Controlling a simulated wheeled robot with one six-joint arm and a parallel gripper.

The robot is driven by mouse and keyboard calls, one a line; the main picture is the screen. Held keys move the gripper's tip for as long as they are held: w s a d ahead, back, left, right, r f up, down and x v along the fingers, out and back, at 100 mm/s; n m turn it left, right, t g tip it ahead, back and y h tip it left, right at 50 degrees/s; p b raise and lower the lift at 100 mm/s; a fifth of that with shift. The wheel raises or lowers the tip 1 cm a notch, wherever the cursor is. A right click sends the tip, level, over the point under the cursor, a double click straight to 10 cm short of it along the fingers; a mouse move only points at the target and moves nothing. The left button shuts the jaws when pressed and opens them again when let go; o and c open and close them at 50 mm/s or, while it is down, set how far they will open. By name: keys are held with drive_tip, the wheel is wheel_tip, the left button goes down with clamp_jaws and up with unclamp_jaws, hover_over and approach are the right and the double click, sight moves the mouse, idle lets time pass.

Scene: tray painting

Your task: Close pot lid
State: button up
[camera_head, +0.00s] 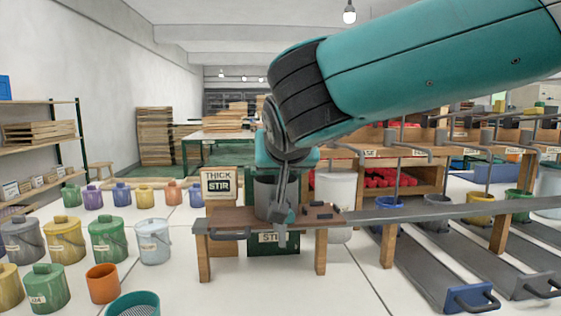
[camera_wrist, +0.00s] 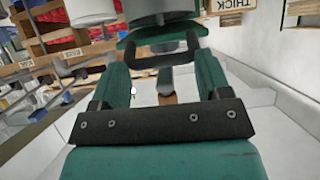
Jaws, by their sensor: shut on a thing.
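The dark grey pot (camera_head: 264,193) stands upright on the brown bench (camera_head: 230,218). My gripper (camera_head: 283,236) hangs down in front of it, over the bench's front edge, and hides part of the pot and its rim. In the wrist view my green gripper (camera_wrist: 164,54) reaches up the picture, with a dark U-shaped handle (camera_wrist: 165,60) between its finger ends; it is shut on this handle. Which part the handle belongs to is unclear. A grey round body shows just past it at the top. I cannot make out a separate lid or whether the pot is covered.
Small dark pieces (camera_head: 320,211) lie on the bench right of my gripper. A white bucket (camera_head: 335,188) is behind. Several coloured lidded buckets stand on the floor at left; metal chutes run at right.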

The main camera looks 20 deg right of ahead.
drive_tip(key=shift+s+d+f+b, duration=0.15)
drive_tip(key=shift+f+b, duration=0.55)
drive_tip(key=shift+f, duration=0.45)
drive_tip(key=shift+s+a+f+b, duration=0.1)
drive_tip(key=shift+f+b, duration=0.55)
drive_tip(key=shift+f, duration=0.5)
drive_tip(key=shift+c, duration=0.4)
drive_tip(key=o, duration=1.3)
drive_tip(key=shift+w+f, duration=0.15)
drive_tip(key=shift+w, duration=0.05)
drive_tip(key=shift+o, duration=0.4)
drive_tip(key=shift+w+d+f, duration=0.1)
drive_tip(key=shift+w, duration=0.15)
drive_tip(key=shift+s+a+r, duration=0.25)
drive_tip(key=shift+s+r, duration=0.2)
drive_tip(key=shift+r, duration=0.1)
drive_tip(key=p+v, duration=0.2)
drive_tip(key=v, duration=1.4)
drive_tip(key=shift+s+p, duration=0.2)
drive_tip(key=shift+p, duration=0.2)
